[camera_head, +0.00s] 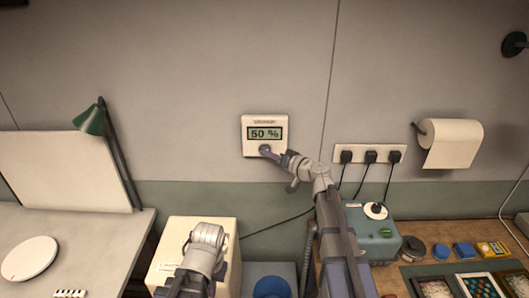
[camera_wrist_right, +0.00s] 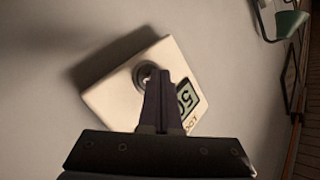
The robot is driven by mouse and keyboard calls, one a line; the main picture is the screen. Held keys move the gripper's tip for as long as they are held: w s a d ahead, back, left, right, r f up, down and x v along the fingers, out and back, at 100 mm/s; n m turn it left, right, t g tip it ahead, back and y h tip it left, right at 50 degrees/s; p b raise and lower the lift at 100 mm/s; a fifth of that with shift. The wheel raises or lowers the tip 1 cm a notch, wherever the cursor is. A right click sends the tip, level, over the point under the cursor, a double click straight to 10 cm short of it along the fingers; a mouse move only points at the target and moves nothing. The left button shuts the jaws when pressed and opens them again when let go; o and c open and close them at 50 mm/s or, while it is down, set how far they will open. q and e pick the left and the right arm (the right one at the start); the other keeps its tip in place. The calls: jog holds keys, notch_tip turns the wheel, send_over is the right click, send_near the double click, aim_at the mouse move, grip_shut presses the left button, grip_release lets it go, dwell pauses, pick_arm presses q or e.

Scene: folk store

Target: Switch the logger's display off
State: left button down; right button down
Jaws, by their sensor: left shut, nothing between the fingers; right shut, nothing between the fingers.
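The logger (camera_head: 247,133) is a white square box on the wall. Its grey display (camera_head: 264,133) reads "50 %", and a round button (camera_head: 265,148) sits below the display. In the right wrist view the logger (camera_wrist_right: 112,100) appears tilted, with the button (camera_wrist_right: 146,75) at the fingertips and part of the display (camera_wrist_right: 187,97) beside the fingers. My right gripper (camera_head: 270,153) is shut and empty, its tips at the button; I cannot tell whether they touch it. My left gripper (camera_head: 208,236) is low, in front of a cream box, shut and empty; its fingers are hard to make out.
A socket strip (camera_head: 370,153) with black plugs and a paper roll (camera_head: 453,144) are on the wall to the right. A teal box (camera_head: 372,240) stands below. A green lamp (camera_head: 90,121) and a white panel (camera_head: 65,172) are at left. The wall around the logger is clear.

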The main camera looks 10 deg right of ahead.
jog(key=shift+s, duration=0.1)
dwell(0.3)
jog(key=shift+s+a, duration=0.1)
jog(key=shift+s, duration=0.2)
jog(key=s+a, duration=0.1)
jog(key=s, duration=0.5)
dwell(0.5)
jog(key=shift+a, duration=0.1)
